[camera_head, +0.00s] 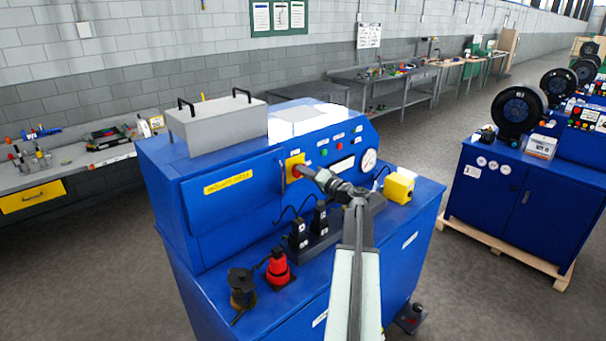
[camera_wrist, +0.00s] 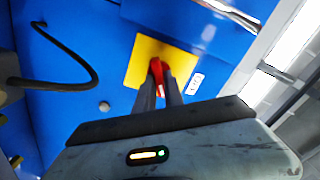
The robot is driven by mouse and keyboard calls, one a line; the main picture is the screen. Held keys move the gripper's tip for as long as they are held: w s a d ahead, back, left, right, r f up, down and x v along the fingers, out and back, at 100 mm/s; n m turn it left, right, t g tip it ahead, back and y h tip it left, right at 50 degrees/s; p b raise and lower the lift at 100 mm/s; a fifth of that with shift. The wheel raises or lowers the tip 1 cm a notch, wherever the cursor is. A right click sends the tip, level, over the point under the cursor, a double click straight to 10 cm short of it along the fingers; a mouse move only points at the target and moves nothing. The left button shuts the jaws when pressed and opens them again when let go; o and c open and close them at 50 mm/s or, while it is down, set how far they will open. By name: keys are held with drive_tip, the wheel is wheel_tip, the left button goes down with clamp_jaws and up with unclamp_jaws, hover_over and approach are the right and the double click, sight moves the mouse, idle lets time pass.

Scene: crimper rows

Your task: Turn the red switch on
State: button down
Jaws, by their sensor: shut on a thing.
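The red switch (camera_wrist: 158,72) sits on a yellow plate (camera_wrist: 141,64) on the front of the blue machine. In the head view the yellow plate (camera_head: 292,161) is at the left end of the control panel, and the switch (camera_head: 297,170) is partly covered by my gripper. My gripper (camera_head: 304,173) reaches in from the right. In the wrist view my gripper (camera_wrist: 160,85) is shut on the red switch, with its dark fingers at either side of it. The fingers hide part of the switch, and its turn position is hard to tell.
The blue machine (camera_head: 228,228) carries a grey box with black handles (camera_head: 216,121), a gauge (camera_head: 369,161) and a yellow box (camera_head: 399,186). A red device (camera_head: 278,270) and black devices (camera_head: 300,234) stand on its ledge. A black cable (camera_wrist: 80,85) curves left of the switch.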

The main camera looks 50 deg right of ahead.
drive_tip(key=m, duration=0.6)
drive_tip(key=shift+d+m, duration=0.1)
drive_tip(key=shift+m, duration=0.2)
idle(0.4)
drive_tip(key=c, duration=1.4)
unclamp_jaws()
drive_tip(key=shift+w+f, duration=0.1)
drive_tip(key=shift+c, duration=0.2)
drive_tip(key=s, duration=0.8)
drive_tip(key=shift+a, duration=0.3)
drive_tip(key=shift+w, duration=0.1)
